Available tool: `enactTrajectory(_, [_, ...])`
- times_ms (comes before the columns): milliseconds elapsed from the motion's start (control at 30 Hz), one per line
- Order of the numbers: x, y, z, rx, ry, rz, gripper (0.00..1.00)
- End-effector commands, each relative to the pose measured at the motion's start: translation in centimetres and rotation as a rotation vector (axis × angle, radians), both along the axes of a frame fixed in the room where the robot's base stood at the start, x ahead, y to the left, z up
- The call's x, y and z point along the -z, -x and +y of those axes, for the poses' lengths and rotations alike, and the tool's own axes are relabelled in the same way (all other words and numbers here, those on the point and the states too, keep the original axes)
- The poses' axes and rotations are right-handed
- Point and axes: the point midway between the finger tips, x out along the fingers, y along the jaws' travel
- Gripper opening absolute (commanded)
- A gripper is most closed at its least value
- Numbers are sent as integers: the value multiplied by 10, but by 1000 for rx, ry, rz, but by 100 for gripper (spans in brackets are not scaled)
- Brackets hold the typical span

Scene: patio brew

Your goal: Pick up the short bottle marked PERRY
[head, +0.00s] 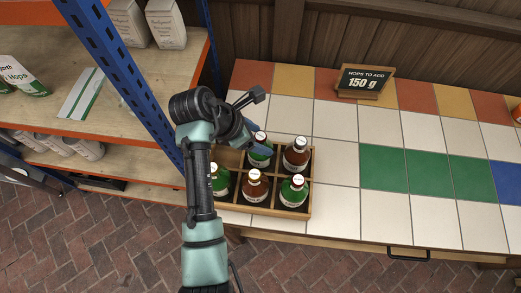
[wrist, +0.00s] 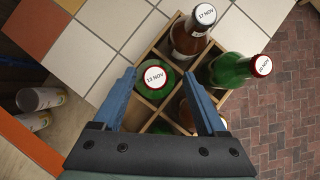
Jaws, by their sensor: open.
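My gripper (wrist: 160,75) is open, its two blue fingers spread on either side of a green bottle (wrist: 155,95) with a white cap reading 13 NOV. In the head view my gripper (head: 259,138) is above the back middle of a wooden crate (head: 309,197), where this green bottle (head: 260,160) stands upright. A brown bottle (wrist: 188,42) capped 17 NOV and a green bottle (wrist: 230,70) with a red-rimmed cap stand beside it. No PERRY marking is readable on any bottle.
The crate also holds a green bottle (head: 221,184) at front left and a brown bottle (head: 255,191) at front middle. A sign (head: 364,83) reading 150 g stands on the tiled counter (head: 385,215). A blue shelf post (head: 120,75) is left of my arm.

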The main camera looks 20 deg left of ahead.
Motion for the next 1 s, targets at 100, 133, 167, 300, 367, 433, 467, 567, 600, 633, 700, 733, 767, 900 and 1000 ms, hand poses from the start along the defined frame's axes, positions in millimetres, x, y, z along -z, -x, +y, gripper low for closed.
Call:
enactTrajectory(100, [13, -10, -3, 1, 1, 2, 74])
enactTrajectory(133, [17, -12, -3, 1, 0, 3, 74])
enactTrajectory(167, [20, -14, -4, 1, -1, 2, 74])
enactTrajectory(300, [34, -20, -10, 1, 0, 1, 74])
enactTrajectory(367, [36, -21, -11, 1, -1, 0, 74])
enactTrajectory(433, [37, -21, -11, 1, 0, 0, 74])
enactTrajectory(467, [37, -21, -11, 0, -1, -1, 74])
enactTrajectory(567, [37, -21, -11, 0, -1, -1, 74])
enactTrajectory(600, [37, -21, -11, 0, -1, -1, 71])
enactTrajectory(633, [37, -21, -11, 0, -1, -1, 65])
enactTrajectory(700, [37, -21, -11, 0, -1, -1, 53])
enactTrajectory(733, [37, -21, -11, 0, -1, -1, 47])
enactTrajectory(767, [37, -21, -11, 0, -1, -1, 42])
enactTrajectory(900, [37, -21, -11, 1, -1, 0, 17])
enactTrajectory(1000, [37, -21, -11, 0, -1, 2, 0])
